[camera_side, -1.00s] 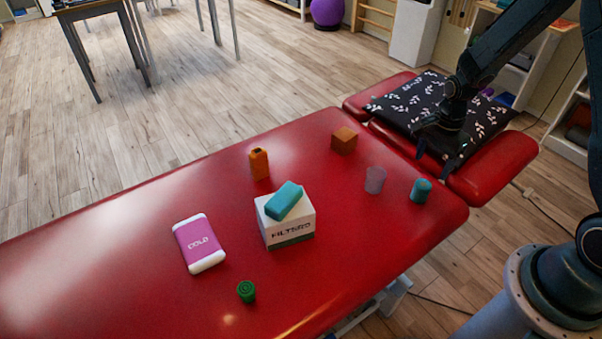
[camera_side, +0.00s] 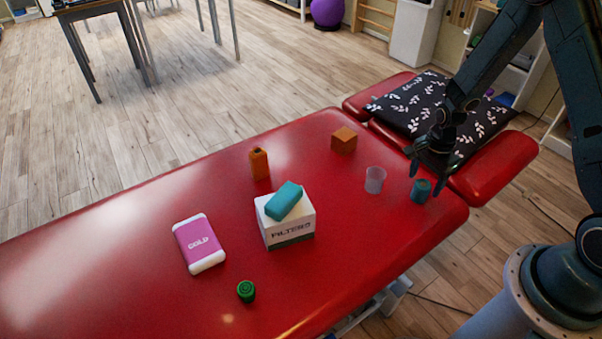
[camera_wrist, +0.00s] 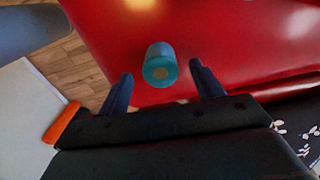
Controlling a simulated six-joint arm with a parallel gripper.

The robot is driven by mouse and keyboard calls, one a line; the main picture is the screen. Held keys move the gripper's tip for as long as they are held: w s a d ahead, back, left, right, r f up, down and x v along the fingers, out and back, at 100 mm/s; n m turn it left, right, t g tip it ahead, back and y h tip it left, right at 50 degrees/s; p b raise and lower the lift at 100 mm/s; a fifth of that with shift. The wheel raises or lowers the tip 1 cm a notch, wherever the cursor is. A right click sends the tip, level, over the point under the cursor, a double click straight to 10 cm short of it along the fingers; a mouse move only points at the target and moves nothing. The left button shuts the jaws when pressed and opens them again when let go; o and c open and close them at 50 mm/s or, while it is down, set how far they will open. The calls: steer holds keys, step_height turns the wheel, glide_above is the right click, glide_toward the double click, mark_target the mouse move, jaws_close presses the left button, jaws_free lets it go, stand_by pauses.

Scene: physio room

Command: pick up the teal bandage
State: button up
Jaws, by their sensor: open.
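The teal bandage (camera_side: 421,191) is a short upright roll near the right edge of the red treatment table. In the wrist view the bandage (camera_wrist: 160,68) shows its round end and lies ahead of the fingers, between their lines. My gripper (camera_side: 430,178) is open and empty, pointing down just above and behind the bandage in the side view. In the wrist view the two dark fingers of my gripper (camera_wrist: 161,76) are spread wide, with no visible contact with the roll.
A clear cup (camera_side: 375,180) stands just left of the bandage. Further left are an orange cube (camera_side: 344,141), an orange bottle (camera_side: 259,163), a white box (camera_side: 288,229) with a teal block (camera_side: 284,201) on top, a pink cold pack (camera_side: 198,243) and a green cap (camera_side: 246,291). A patterned pillow (camera_side: 400,98) lies behind.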

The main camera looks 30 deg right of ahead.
mark_target(424, 184)
steer(key=shift+f, duration=2.35)
steer(key=c, duration=1.1)
steer(key=shift+o, duration=0.2)
steer(key=shift+r, duration=0.1)
step_height(424, 184, up, 20)
